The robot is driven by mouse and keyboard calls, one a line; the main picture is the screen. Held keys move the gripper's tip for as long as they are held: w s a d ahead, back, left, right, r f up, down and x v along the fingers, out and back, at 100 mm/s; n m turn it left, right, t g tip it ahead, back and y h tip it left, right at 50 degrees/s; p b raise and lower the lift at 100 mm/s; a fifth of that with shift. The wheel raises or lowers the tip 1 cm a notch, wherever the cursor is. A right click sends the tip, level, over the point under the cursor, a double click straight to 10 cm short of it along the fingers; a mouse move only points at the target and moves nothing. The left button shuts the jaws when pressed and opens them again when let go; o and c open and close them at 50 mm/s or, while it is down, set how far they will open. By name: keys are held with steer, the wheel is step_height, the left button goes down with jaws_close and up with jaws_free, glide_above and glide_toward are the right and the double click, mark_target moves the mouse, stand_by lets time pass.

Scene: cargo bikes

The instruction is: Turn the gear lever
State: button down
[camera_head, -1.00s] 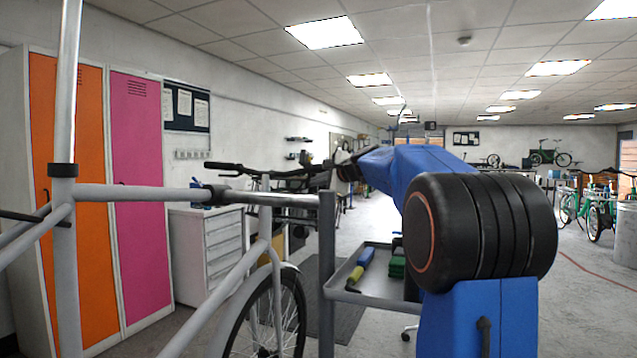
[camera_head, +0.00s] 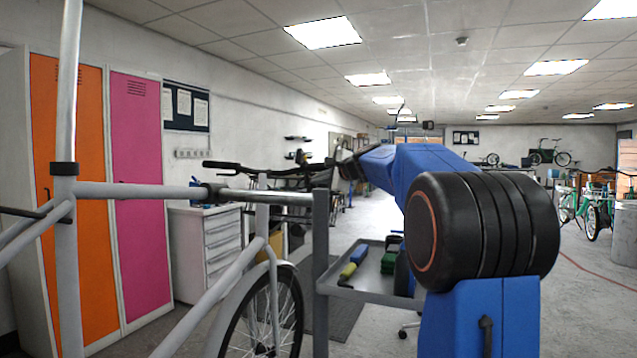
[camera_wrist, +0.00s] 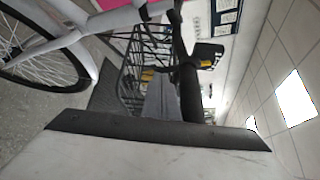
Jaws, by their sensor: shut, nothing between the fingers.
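My gripper (camera_wrist: 158,126) fills the bottom of the wrist view as a pale block with a dark front edge. It is shut and holds nothing. Beyond it in the wrist view is a black handlebar (camera_wrist: 187,80) with a small yellow part (camera_wrist: 207,64) beside a dark box-shaped part. The yellow part may be the gear lever; I cannot tell for sure. A gap shows between my gripper and the yellow part. In the head view the handlebar (camera_head: 240,168) stands left of my blue arm, and the lever cannot be made out.
The bike's front wheel (camera_head: 264,318) and a grey stand with a tool tray (camera_head: 375,290) are left of my arm. Orange and pink lockers (camera_head: 140,200) and a white drawer cabinet (camera_head: 203,255) line the left wall.

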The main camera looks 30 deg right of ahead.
steer(key=a+v, duration=0.1)
steer(key=v, duration=0.9)
steer(key=shift+s+d+f, duration=0.15)
steer(key=shift+s+d, duration=0.25)
steer(key=shift+d, duration=0.05)
